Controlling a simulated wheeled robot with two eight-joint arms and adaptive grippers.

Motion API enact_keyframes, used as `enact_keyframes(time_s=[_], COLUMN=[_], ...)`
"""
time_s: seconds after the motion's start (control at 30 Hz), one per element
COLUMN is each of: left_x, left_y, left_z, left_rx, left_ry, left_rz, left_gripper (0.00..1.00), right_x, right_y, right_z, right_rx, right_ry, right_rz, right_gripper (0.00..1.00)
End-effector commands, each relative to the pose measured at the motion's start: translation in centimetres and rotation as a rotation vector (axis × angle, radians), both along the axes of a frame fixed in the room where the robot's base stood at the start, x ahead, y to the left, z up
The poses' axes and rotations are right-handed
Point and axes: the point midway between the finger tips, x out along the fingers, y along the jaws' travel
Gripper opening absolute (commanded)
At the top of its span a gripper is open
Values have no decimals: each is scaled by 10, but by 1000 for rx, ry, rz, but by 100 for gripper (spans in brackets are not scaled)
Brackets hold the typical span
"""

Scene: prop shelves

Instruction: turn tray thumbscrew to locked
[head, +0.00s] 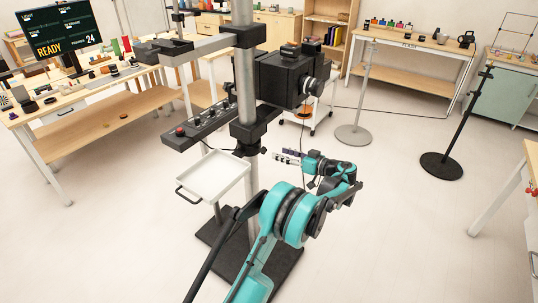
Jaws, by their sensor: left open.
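A white tray (213,178) with a black handle at its front left is fixed to the grey upright column of a camera stand. A black collar (248,133) clamps around the column beside the tray. A small dark knob at the collar's lower right looks like the thumbscrew (263,151); its turn position is too small to read. My left gripper (281,156), on the teal arm, is open, with its fingers pointing left toward the knob. A small gap seems to show between the fingertips and the knob; I cannot tell the depth. My right gripper is not in view.
A black camera (291,76) sits on the column above my gripper. A black control panel (201,127) juts out left above the tray. The stand's dark base (222,243) lies below.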

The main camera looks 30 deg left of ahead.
Motion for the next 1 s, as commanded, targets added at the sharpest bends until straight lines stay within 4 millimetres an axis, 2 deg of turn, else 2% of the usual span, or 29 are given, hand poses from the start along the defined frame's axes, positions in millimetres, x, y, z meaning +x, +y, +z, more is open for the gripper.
enact_keyframes(time_s=[0.03, 0.1, 0.23, 0.37, 0.73, 1.0], left_x=[6, 8, 11, 12, 16, 17], left_y=[-1, -2, -3, 6, 63, 74], left_z=[-11, -20, -29, -32, -32, -30], left_rx=[34, 77, 122, 136, 133, 132], left_ry=[-36, -82, -134, -148, -147, -146], left_rz=[16, 38, 56, 63, 62, 59], left_gripper=[48, 48, 48, 48, 48, 48], right_x=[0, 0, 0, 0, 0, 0], right_y=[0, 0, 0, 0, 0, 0], right_z=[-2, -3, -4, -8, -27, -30], right_rx=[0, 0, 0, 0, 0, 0], right_ry=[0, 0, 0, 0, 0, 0], right_rz=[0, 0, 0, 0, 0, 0], right_gripper=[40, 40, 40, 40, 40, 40])
